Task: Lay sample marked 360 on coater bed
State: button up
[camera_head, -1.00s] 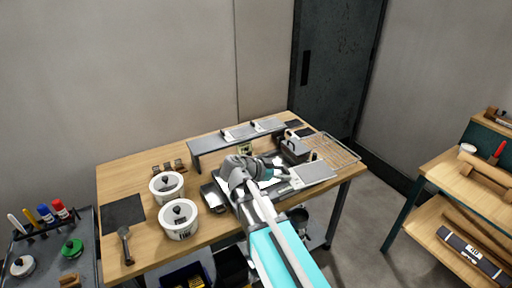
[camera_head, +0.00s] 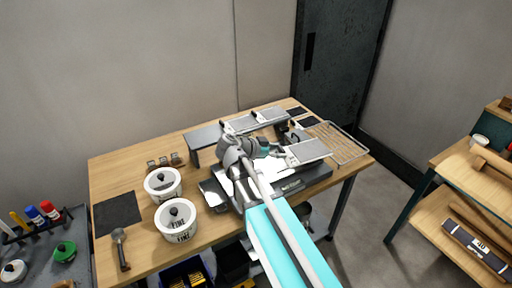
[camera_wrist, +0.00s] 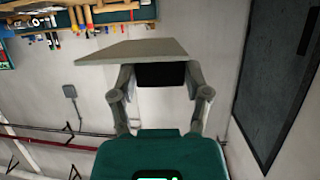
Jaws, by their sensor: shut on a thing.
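My gripper (camera_head: 283,153) is shut on a flat grey sample plate (camera_head: 310,149) with a white marked end, held above the coater. In the wrist view the plate (camera_wrist: 130,50) spans across and beyond both fingers of my gripper (camera_wrist: 161,78), with a black piece between them. The number on the held plate is too small to read. The coater (camera_head: 290,188) is a dark low machine at the table's front right, with a pale bed partly visible. My arm hides part of the bed.
Two more grey plates (camera_head: 240,124) (camera_head: 270,116) lie on a raised grey rack (camera_head: 205,139) behind. A wire rack (camera_head: 340,143) is at the right table edge. A shelf unit (camera_head: 450,190) is far right.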

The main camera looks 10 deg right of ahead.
jog(key=shift+d, duration=0.15)
jog(key=shift+w+f+b, duration=0.3)
jog(key=shift+w+b, duration=0.05)
jog(key=w+a+f+b, duration=0.2)
jog(key=w+f+b, duration=0.4)
jog(key=w, duration=0.2)
jog(key=w+a+f+n+t+b, duration=0.1)
jog(key=w+a+f+b, duration=0.2)
jog(key=w+f+b, duration=0.3)
jog(key=w, duration=0.2)
jog(key=shift+w+a+t+y, duration=0.15)
jog(key=shift+w+t+y, duration=0.15)
jog(key=shift+w, duration=0.05)
jog(key=shift+f, duration=0.15)
